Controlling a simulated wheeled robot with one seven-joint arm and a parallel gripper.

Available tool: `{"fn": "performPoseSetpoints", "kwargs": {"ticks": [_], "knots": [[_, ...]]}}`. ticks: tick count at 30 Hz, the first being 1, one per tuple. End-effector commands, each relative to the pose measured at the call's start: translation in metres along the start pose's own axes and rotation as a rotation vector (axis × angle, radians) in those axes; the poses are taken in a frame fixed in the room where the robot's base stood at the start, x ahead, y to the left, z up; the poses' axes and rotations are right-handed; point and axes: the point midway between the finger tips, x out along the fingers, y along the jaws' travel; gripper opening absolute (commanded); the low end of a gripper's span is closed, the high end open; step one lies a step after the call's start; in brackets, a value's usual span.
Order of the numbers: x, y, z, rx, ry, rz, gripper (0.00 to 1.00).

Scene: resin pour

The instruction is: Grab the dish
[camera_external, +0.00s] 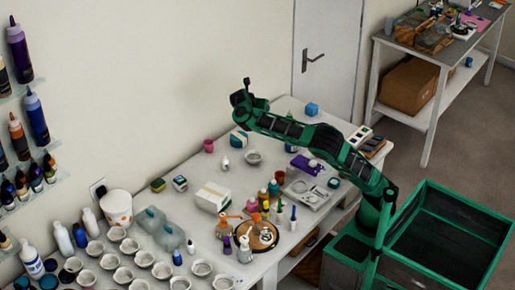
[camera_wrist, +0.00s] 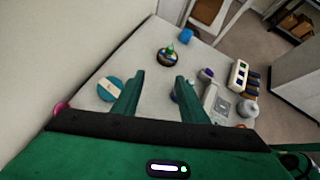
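My gripper (camera_wrist: 160,76) is open in the wrist view, its two green fingers apart with nothing held between them. In the external view my gripper (camera_external: 241,96) is raised above the back of the white table. A round, dark-rimmed dish (camera_wrist: 168,59) with small green and other coloured things in it stands on the table beyond the fingertips, apart from them. I cannot pick out this dish in the external view, where my arm covers part of the table. Small pale bowls also stand there, one (camera_external: 253,159) below my arm and several at the front left.
A round blue-and-white thing (camera_wrist: 110,89) lies left of the fingers. A grey scale (camera_wrist: 216,101) lies to the right. Bottles crowd the table's front half.

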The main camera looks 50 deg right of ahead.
Motion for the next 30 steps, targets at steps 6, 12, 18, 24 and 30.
{"fn": "performPoseSetpoints", "kwargs": {"ticks": [6, 12, 18, 24, 30], "knots": [[-0.061, 0.018, -0.014, -0.145, -0.145, 0.067, 0.39], [-0.103, 0.025, -0.025, -0.232, -0.241, 0.104, 0.39], [-0.138, 0.028, -0.034, -0.296, -0.319, 0.133, 0.39], [-0.128, 0.03, -0.054, -0.313, -0.331, 0.134, 0.39], [-0.101, 0.034, -0.087, -0.315, -0.33, 0.133, 0.39]]}}
